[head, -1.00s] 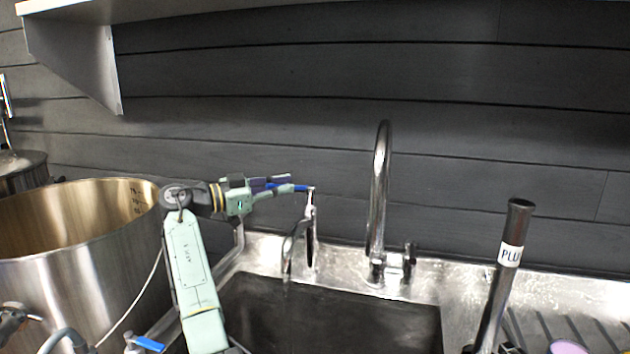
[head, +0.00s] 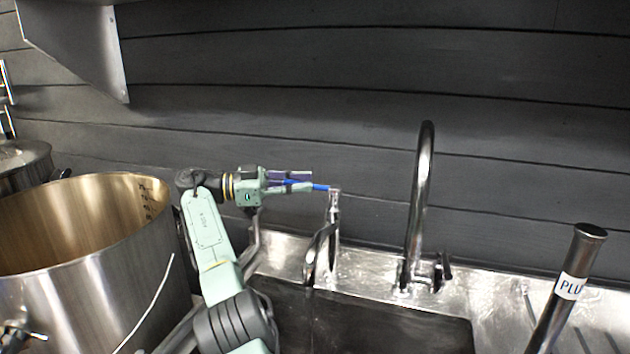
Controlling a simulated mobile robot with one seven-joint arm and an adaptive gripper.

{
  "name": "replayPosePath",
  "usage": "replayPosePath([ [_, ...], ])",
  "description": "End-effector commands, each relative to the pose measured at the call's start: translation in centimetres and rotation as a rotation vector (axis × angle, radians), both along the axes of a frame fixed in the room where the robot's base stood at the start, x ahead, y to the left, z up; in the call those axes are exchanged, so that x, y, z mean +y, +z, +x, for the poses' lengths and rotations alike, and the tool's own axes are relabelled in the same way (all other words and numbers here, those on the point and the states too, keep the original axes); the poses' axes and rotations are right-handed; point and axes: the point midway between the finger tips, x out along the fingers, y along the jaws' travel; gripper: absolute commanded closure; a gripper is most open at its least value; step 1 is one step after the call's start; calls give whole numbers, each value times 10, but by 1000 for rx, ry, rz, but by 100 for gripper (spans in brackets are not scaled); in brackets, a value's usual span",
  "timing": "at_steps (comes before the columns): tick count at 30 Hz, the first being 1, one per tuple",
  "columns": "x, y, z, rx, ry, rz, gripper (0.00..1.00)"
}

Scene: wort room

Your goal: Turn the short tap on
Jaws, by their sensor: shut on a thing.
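The short tap (head: 320,250) is a chrome tap with a low curved spout at the back left rim of the sink (head: 365,335). My gripper (head: 325,187) reaches in from the left, level, with blue on its fingers. Its fingertips are at the lever (head: 335,193) on top of the short tap and are shut on it. The lever is small here and partly hidden by the fingertips. I cannot make out any water at the spout.
A tall gooseneck tap (head: 421,200) with a side handle stands right of the short tap. A dark labelled tube (head: 580,262) rises at the right. A large steel pot (head: 90,300) stands at the left. A shelf bracket (head: 75,45) hangs above at upper left.

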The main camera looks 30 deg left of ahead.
Motion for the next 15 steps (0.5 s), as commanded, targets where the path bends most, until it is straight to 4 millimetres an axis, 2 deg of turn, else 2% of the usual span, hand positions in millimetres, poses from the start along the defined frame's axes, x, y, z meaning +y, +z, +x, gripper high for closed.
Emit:
replayPosePath([
  [6, 7, -1, -8, 4, -5, 0, 100],
  [15, 8, -2, -9, 4, -7, 0, 100],
])
